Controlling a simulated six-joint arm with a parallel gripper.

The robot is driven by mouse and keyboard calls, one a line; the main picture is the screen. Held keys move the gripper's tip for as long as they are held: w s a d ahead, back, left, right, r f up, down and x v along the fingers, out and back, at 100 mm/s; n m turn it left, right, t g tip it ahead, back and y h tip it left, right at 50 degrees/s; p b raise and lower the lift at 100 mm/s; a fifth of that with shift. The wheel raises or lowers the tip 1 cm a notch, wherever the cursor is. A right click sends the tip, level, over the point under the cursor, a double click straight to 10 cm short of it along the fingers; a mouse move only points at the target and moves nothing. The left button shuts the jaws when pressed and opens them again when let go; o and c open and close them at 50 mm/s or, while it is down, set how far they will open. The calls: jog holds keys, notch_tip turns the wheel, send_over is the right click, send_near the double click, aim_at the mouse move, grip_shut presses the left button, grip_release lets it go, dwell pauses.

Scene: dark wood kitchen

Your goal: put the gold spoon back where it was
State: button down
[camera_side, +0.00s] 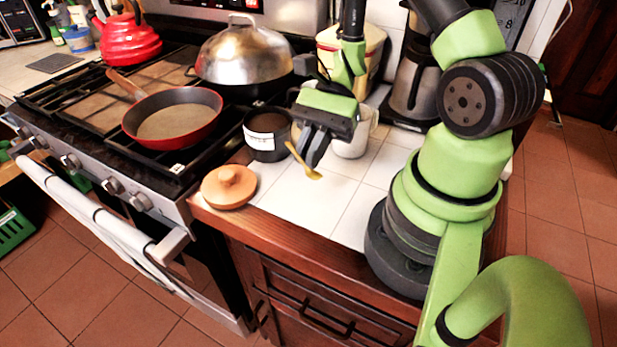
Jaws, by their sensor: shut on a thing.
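The gold spoon (302,163) is held between the fingers of my gripper (312,150), above the white tiled counter. Its bowl hangs down to the right and its handle end points up to the left. My gripper is shut on it. A dark pot with a white label (267,141) stands just left of my gripper. A white mug-like container (352,142) stands behind and to the right, partly hidden by my gripper. I cannot tell from this view where the spoon was before.
A terracotta lid with a knob (228,186) lies near the counter's front left corner. The stove at left holds a red frying pan (172,118), a domed-lid pan (243,58) and a red kettle (130,40). A coffee maker (412,85) stands behind. The front tiles (310,205) are clear.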

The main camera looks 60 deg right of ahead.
jog(key=shift+f, duration=2.4)
jog(key=c, duration=1.2)
grip_release()
jog(key=shift+f, duration=0.15)
jog(key=shift+c, duration=0.2)
jog(key=shift+w+d+r, duration=0.1)
jog(key=shift+d+r, duration=0.2)
jog(key=v, duration=1.1)
notch_tip(320, 180, up, 12)
jog(key=n+h, duration=0.7)
send_over(309, 174)
jog(key=d, duration=0.4)
jog(key=s+a+r+n+t+h, duration=0.2)
jog(key=s+a+r+n+t, duration=0.3)
jog(key=a+r+n+t, duration=0.1)
jog(key=shift+s+a+r+n+t+h, duration=0.25)
jog(key=shift+s+r+n+t+h, duration=0.25)
jog(key=shift+r, duration=0.4)
